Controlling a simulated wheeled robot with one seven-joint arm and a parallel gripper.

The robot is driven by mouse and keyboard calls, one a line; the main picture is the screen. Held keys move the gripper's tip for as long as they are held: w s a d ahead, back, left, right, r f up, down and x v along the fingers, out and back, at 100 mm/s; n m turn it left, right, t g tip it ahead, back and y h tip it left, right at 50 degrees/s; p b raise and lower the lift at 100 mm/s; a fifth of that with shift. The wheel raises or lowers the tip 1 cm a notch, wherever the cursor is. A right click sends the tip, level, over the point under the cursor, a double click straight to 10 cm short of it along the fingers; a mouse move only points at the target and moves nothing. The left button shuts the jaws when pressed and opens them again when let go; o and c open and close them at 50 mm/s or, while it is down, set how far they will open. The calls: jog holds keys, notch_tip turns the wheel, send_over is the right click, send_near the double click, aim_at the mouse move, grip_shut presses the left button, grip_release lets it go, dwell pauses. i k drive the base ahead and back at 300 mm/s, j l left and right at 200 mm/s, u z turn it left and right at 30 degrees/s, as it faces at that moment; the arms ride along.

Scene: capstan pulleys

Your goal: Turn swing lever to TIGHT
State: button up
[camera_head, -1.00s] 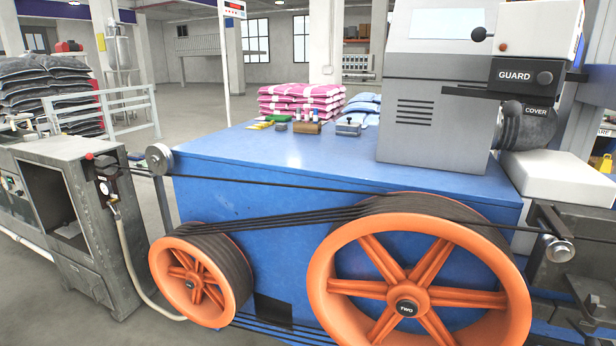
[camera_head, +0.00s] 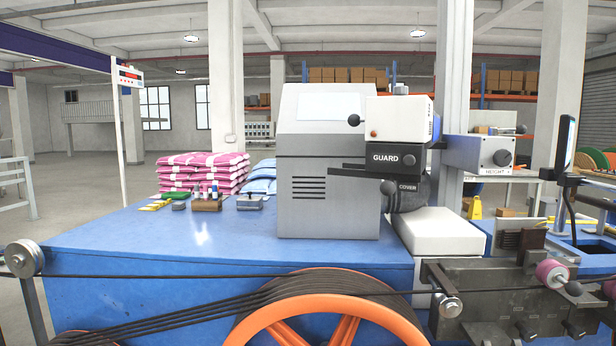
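No label reading TIGHT can be made out, and I cannot tell which part is the swing lever. Another dark ball knob (camera_head: 388,187) is beside the part marked COVER. At the lower right, a dark metal unit (camera_head: 480,290) carries a pink roller (camera_head: 551,273) and small black knobs (camera_head: 527,330). My gripper is not in view.
An orange capstan wheel (camera_head: 330,318) with dark ropes is in front, cut off below. A box marked HEIGHT (camera_head: 490,152) is at right. Open floor lies at left.

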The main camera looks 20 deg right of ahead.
aim_at(521, 130)
jog(key=i+z, duration=0.3)
jog(key=i, duration=0.2)
jog(key=i+j+z, duration=0.3)
jog(key=i, duration=0.15)
jog(key=i+j+z, duration=0.3)
jog(key=i, duration=0.15)
jog(key=k+l+z, duration=0.45)
jog(key=l, duration=1.05)
jog(key=i, duration=0.4)
